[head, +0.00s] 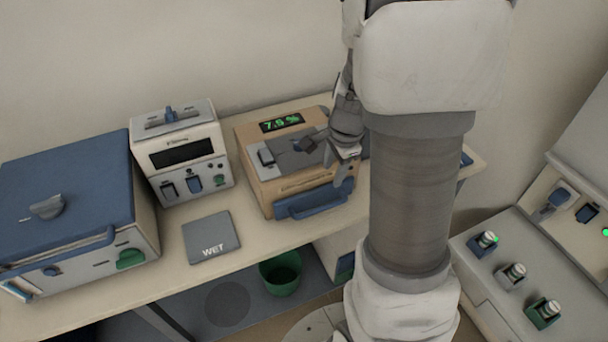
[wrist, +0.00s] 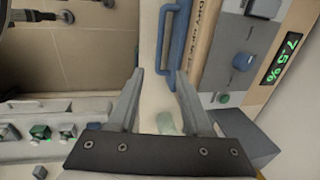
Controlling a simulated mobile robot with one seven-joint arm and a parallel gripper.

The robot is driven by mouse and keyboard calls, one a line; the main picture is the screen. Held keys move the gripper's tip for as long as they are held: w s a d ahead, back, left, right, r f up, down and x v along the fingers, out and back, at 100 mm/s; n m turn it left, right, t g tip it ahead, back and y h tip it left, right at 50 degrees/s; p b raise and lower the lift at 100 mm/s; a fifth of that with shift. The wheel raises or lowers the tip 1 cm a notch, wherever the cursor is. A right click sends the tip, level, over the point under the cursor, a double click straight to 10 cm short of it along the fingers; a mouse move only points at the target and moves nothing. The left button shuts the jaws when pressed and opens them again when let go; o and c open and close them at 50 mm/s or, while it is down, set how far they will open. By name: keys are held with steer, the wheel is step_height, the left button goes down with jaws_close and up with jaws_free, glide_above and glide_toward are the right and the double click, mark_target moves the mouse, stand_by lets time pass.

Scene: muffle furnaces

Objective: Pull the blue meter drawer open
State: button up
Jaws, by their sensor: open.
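The meter (head: 262,190) is a tan box with a green lit display reading about 7.5%. Its blue drawer handle (head: 313,201) runs along the lower front, and the drawer looks shut. My gripper (head: 345,165) is open and empty, close to the right part of the meter's front, above the handle's right end in the head view. In the wrist view, the blue handle (wrist: 163,40) stretches away beyond my open gripper (wrist: 160,72), with its near end between the two fingers. I cannot tell the depth gap, and no contact shows.
A blue-topped furnace (head: 65,190) and a white instrument (head: 180,150) stand left of the meter. A grey WET pad (head: 211,237) lies on the bench. A green bin (head: 281,272) is below. A side console (head: 500,290) with knobs is at right.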

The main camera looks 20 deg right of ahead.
mark_target(322, 207)
steer(key=w+f+b, duration=0.1)
steer(key=f, duration=0.4)
steer(key=w+f+b, duration=0.1)
steer(key=f+b, duration=0.1)
steer(key=f, duration=0.4)
steer(key=w+f+b, duration=0.1)
steer(key=f, duration=0.5)
steer(key=shift+w, duration=0.2)
jaws_close()
stand_by(0.7)
